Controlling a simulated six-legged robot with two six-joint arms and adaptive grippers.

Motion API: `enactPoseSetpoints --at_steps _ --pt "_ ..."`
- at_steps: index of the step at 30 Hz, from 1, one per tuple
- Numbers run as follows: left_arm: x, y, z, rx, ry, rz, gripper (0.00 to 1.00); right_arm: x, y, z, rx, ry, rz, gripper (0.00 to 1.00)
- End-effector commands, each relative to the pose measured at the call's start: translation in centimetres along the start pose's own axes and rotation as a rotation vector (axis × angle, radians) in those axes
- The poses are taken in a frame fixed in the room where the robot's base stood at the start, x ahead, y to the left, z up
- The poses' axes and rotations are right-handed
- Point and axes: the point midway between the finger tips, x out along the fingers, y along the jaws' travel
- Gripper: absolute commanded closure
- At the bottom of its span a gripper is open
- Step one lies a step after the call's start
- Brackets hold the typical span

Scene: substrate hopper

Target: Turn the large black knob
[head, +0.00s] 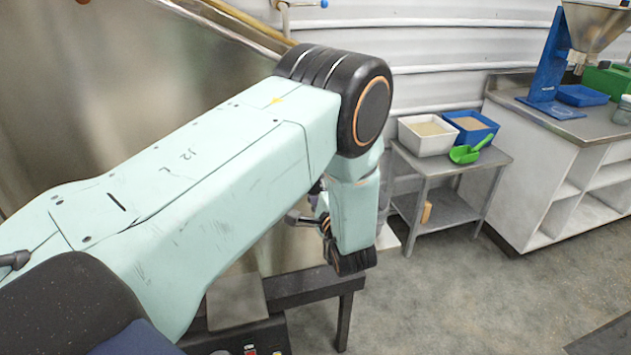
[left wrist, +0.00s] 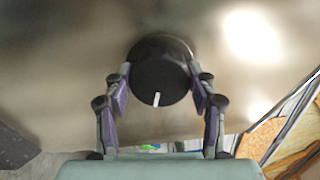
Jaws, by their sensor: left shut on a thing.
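The large black knob (left wrist: 158,72) sits on a shiny metal surface in the upper middle of the left wrist view. It is round, with a white pointer line at its lower edge, pointing down and slightly left. My left gripper (left wrist: 160,88) has one purple-padded finger on each side of the knob and is shut on it. In the head view my left arm reaches across the picture, and its gripper (head: 318,215) shows only partly behind the wrist. The knob is hidden there. My right gripper is not in view.
The big metal hopper wall (head: 90,90) fills the left behind my arm. A dark stand (head: 318,288) is below the wrist. A grey side table (head: 450,165) holds a white bin, a blue bin and a green scoop. Open floor (head: 480,300) lies at the right.

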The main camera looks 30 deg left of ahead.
Motion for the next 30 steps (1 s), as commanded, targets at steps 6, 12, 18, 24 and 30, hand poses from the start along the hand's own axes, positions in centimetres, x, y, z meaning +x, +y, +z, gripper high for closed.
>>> enactPoseSetpoints --at_steps 6,12,18,24,30 --pt "0.00 -0.26 -0.27 0.100 0.007 -0.007 0.75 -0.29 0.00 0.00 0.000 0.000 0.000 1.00" --pt "-0.02 -0.19 -0.28 0.149 0.007 -0.006 0.75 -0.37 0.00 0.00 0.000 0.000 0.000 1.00" --pt "-0.03 -0.14 -0.28 0.162 0.008 -0.006 0.75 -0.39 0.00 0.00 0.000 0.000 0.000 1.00" --pt "-0.04 -0.10 -0.28 0.162 0.008 -0.005 0.75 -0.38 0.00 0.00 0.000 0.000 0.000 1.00" --pt "-0.05 -0.06 -0.24 0.162 0.007 -0.004 0.35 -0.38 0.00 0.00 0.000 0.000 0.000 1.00"
